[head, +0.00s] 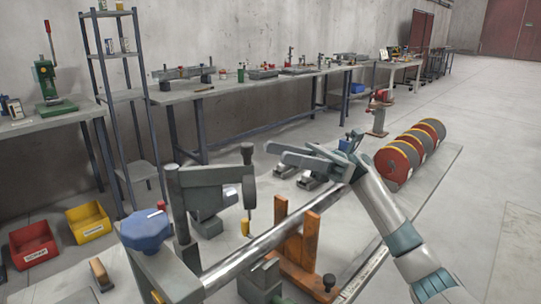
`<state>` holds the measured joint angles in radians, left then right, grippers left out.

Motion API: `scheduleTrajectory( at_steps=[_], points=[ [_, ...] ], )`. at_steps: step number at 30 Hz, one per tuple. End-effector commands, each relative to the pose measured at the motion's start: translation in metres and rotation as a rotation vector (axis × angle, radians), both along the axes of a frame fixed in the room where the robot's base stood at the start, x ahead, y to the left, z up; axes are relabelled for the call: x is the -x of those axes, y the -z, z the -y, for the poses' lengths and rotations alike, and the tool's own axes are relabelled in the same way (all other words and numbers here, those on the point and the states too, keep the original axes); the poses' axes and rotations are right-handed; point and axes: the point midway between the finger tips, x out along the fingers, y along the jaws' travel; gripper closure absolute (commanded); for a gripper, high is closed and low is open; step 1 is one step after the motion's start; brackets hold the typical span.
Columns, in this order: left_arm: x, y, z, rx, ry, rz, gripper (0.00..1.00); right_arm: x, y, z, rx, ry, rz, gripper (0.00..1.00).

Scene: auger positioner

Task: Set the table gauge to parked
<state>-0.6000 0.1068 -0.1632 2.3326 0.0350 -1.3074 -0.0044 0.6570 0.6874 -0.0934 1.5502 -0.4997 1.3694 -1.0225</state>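A machine with a long bright shaft (265,243) fills the lower middle of the head view. A blue knob (145,229) is at its near left, and a grey clamp-like arm (210,177) stands behind the shaft. An orange fork-shaped support (297,243) stands beside the shaft. A scale-like strip (352,287) runs along the bed's right edge. I cannot tell which part is the table gauge. My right gripper (275,152) reaches in from the right above the far end of the shaft. Its two fingers look apart and hold nothing visible. My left gripper is not in view.
A red bin (33,245) and a yellow bin (88,222) are at the left. A workbench (225,90) with tools lines the wall. The floor (480,150) at the right is clear.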

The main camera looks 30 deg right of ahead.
Motion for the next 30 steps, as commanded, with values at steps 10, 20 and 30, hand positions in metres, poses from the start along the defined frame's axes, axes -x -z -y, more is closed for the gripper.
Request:
scheduleTrajectory(
  at_steps=[10,20,30],
  points=[
    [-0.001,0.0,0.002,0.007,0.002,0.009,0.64,0.0,0.002,0.006,-0.001,0.0,0.0,0.62],
    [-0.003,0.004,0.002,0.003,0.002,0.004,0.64,0.004,-0.004,0.007,0.0,-0.004,-0.015,1.0],
    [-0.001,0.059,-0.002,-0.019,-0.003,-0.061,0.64,0.039,-0.043,0.013,-0.007,-0.046,-0.187,1.0]
  ],
)
